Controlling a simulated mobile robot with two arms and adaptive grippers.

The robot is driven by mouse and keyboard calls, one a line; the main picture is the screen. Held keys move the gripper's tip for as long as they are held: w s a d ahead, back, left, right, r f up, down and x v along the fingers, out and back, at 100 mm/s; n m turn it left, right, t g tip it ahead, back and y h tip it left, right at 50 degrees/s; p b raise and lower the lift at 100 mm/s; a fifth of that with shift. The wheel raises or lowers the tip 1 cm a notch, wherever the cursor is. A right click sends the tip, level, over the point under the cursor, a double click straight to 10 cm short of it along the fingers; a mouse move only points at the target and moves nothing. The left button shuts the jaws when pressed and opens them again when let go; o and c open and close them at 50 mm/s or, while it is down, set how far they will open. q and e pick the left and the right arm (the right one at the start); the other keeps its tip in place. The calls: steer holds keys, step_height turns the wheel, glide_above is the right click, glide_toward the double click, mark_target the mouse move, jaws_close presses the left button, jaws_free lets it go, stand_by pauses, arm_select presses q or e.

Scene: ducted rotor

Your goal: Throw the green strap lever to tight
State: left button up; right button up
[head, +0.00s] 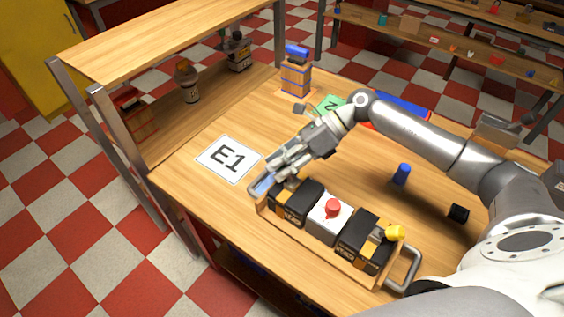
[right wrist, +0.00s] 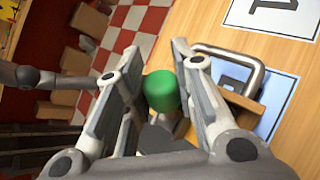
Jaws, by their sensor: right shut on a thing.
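The green strap lever's knob (right wrist: 162,90) shows in the right wrist view between the two fingers of my right gripper (right wrist: 160,80), which is shut on it. In the head view my right gripper (head: 270,178) is over the left end of a wooden tray (head: 330,248), by the tray's left handle, and hides the green knob. Below it is a black box with an orange strap (head: 297,203), the leftmost box in the tray. How far the lever is thrown cannot be told. My left gripper is not in view.
The tray also holds a white box with a red knob (head: 333,208) and a black box with a yellow knob (head: 395,233). An E1 card (head: 228,158) lies left of my gripper. A blue piece (head: 401,174) and a black piece (head: 458,213) stand on the table.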

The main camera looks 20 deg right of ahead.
stand_by(0.3)
steer(key=o, duration=1)
steer(key=shift+o, duration=0.2)
steer(key=w+v, duration=0.1)
steer(key=v, duration=1.1)
steer(key=shift+s, duration=0.45)
